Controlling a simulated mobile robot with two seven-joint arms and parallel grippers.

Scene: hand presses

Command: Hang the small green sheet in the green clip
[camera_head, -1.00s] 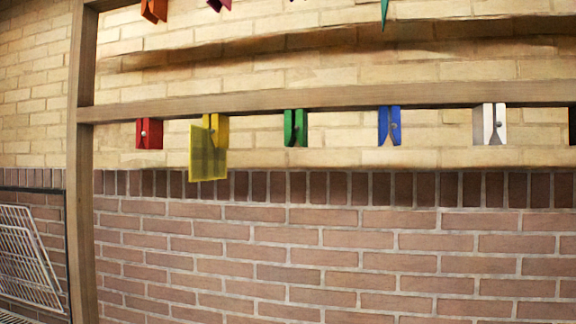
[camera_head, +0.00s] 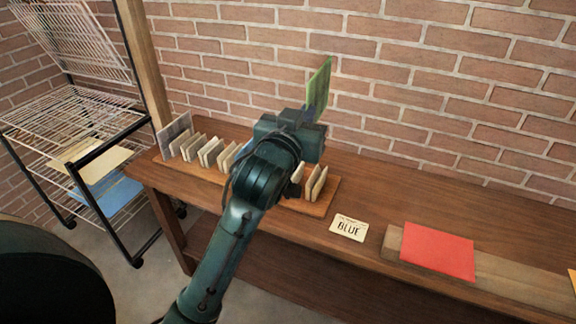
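The small green sheet (camera_head: 319,90) stands upright at the far end of my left gripper (camera_head: 306,116), in front of the brick wall and above the table. The gripper appears shut on the sheet's lower edge; the wrist hides most of the fingers. The green clip is out of view now; the earlier view shows it on a wooden rail. My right gripper is not in view.
A wire-shelf cart (camera_head: 70,115) stands at the left.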

